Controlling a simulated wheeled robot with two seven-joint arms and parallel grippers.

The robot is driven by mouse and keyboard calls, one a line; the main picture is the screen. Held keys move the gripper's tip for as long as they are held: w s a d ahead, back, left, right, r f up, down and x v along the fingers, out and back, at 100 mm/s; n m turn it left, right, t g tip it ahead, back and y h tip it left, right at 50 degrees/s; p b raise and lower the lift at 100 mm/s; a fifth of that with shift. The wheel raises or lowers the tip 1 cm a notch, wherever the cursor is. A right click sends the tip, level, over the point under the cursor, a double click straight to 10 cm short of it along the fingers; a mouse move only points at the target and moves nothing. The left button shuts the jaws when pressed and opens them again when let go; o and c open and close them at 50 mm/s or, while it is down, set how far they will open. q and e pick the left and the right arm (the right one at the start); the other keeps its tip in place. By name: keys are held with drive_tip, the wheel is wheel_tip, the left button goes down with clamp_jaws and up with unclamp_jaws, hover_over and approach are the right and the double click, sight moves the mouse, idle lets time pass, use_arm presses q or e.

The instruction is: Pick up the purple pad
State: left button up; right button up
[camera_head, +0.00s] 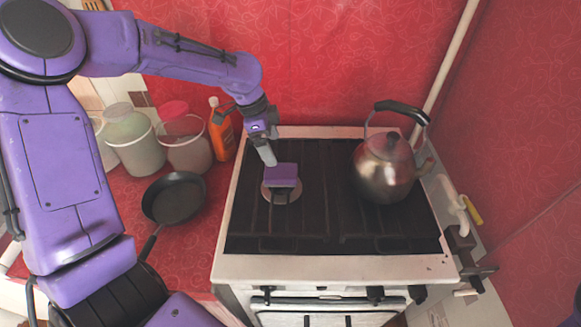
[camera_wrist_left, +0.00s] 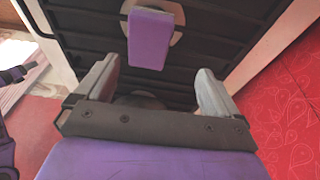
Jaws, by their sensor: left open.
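The purple pad (camera_head: 283,174) is a small block standing on a round plate (camera_head: 281,193) on the left side of the stove top. In the left wrist view the pad (camera_wrist_left: 150,40) is at the top centre, beyond the fingertips and between their lines. My left gripper (camera_head: 268,154) is just behind and to the left of the pad in the head view. In the left wrist view its two grey fingers (camera_wrist_left: 157,85) are apart, with nothing held between them. My right gripper is not in view.
A metal kettle (camera_head: 388,168) stands on the right of the stove (camera_head: 320,266). A black frying pan (camera_head: 174,198) lies on the red counter to the left. Jars (camera_head: 133,142) and an orange bottle (camera_head: 221,132) stand behind it. The stove's front middle is clear.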

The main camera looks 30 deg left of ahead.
sight(279, 170)
use_arm(q)
drive_tip(key=shift+s+d+f, duration=0.3)
drive_tip(key=shift+s+f, duration=0.25)
drive_tip(key=shift+f, duration=0.1)
drive_tip(key=shift+s+d+f, duration=0.3)
drive_tip(key=shift+s+f, duration=0.25)
drive_tip(key=shift+f, duration=0.05)
drive_tip(key=f, duration=0.1)
drive_tip(key=w+d+f+p, duration=0.1)
drive_tip(key=f, duration=0.1)
drive_tip(key=w+f, duration=0.1)
drive_tip(key=f, duration=0.1)
drive_tip(key=shift+w+d+f, duration=0.1)
drive_tip(key=shift+d+f, duration=0.1)
drive_tip(key=shift+d, duration=0.05)
drive_tip(key=shift+s+r, duration=0.25)
drive_tip(key=shift+s, duration=0.2)
drive_tip(key=shift+w+f+p, duration=0.2)
drive_tip(key=shift+f+p, duration=0.1)
drive_tip(key=shift+p, duration=0.05)
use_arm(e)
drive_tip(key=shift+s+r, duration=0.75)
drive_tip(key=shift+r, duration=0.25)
use_arm(q)
drive_tip(key=shift+s, duration=0.1)
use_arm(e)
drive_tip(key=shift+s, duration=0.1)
use_arm(q)
drive_tip(key=c, duration=1)
